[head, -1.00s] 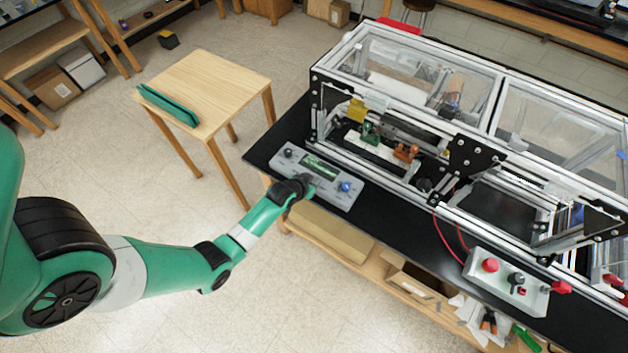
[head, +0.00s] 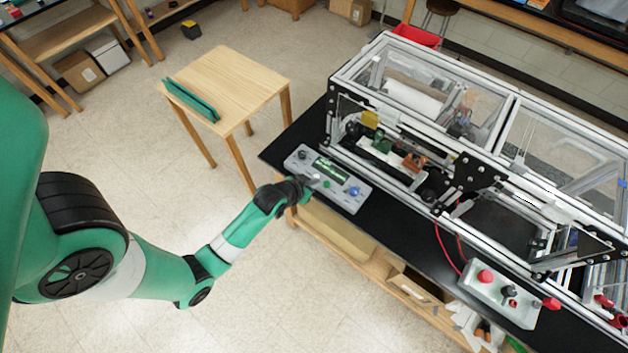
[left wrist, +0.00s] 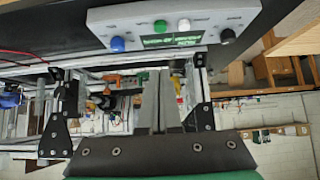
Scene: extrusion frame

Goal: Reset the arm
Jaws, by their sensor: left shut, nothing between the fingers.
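The panel lies on the black bench top and carries a green display (head: 331,168), a green button, a blue knob (head: 354,191) and a dark knob. In the left wrist view the panel (left wrist: 220,15) fills the top, apart from the fingertips in the picture. Whether the fingers touch the panel cannot be told. My right gripper is not in view.
The extrusion frame machine (head: 480,165) with clear covers stands behind the panel on the black bench (head: 285,143). A second box (head: 500,297) with a red button sits to the right. A small wooden table (head: 235,82) stands left of the bench. Open floor lies around my left arm.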

